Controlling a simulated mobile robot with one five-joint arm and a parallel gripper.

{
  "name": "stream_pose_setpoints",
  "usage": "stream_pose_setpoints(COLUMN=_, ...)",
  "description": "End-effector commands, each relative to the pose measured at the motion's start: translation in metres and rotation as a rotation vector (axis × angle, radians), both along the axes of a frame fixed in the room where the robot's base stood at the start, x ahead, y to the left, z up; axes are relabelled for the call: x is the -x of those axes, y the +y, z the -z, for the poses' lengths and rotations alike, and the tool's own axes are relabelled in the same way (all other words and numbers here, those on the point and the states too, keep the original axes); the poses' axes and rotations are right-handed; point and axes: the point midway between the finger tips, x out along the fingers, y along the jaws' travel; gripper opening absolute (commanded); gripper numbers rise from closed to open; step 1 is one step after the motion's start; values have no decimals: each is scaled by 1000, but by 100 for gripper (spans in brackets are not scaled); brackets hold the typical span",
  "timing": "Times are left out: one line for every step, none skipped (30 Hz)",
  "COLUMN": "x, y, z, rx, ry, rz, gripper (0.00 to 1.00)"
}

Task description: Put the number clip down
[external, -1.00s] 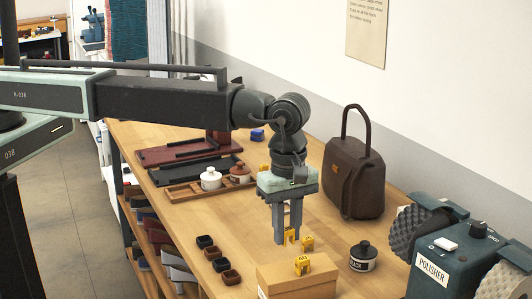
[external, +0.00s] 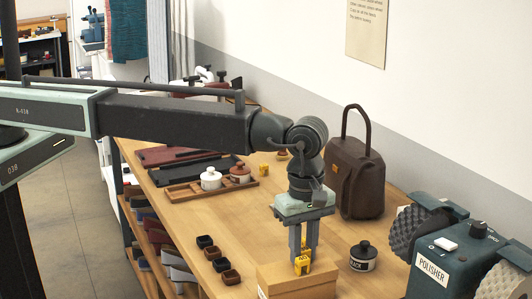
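My gripper (external: 303,258) points straight down over the cardboard box (external: 297,281) at the front of the table. Its two fingers are close together on a small yellow number clip (external: 304,257). Another yellow clip on the box top overlaps it in this view, so the line between them is hard to see. I cannot tell whether the held clip touches the box.
A black lidded jar (external: 363,257) and the polisher (external: 437,250) stand to the right. A brown handbag (external: 354,180) stands behind my gripper. Small dark cups (external: 221,264) are to the left. A wooden tray (external: 183,193) holds lidded pots. The table centre is clear.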

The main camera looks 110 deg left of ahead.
Motion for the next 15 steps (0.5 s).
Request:
stream_pose_setpoints(x=0, y=0, z=0, rx=0, ry=0, rz=0, gripper=33)
stream_pose_setpoints(x=0, y=0, z=0, rx=0, ry=0, rz=0, gripper=41)
stream_pose_setpoints(x=0, y=0, z=0, rx=0, ry=0, rz=0, gripper=43)
stream_pose_setpoints(x=0, y=0, z=0, rx=0, ry=0, rz=0, gripper=43)
stream_pose_setpoints(x=0, y=0, z=0, rx=0, ry=0, rz=0, gripper=43)
stream_pose_setpoints(x=0, y=0, z=0, rx=0, ry=0, rz=0, gripper=43)
stream_pose_setpoints(x=0, y=0, z=0, rx=0, ry=0, rz=0, gripper=43)
stream_pose_setpoints(x=0, y=0, z=0, rx=0, ry=0, rz=0, gripper=43)
stream_pose_setpoints(x=0, y=0, z=0, rx=0, ry=0, rz=0, gripper=43)
stream_pose_setpoints(x=0, y=0, z=0, rx=0, ry=0, rz=0, gripper=43)
stream_pose_setpoints(x=0, y=0, z=0, rx=0, ry=0, rz=0, gripper=43)
stream_pose_setpoints(x=0, y=0, z=-1, rx=0, ry=0, rz=0, gripper=43)
stream_pose_setpoints(x=0, y=0, z=-2, rx=0, ry=0, rz=0, gripper=43)
stream_pose_setpoints(x=0, y=0, z=-4, rx=0, ry=0, rz=0, gripper=43)
stream_pose_setpoints(x=0, y=0, z=-7, rx=0, ry=0, rz=0, gripper=43)
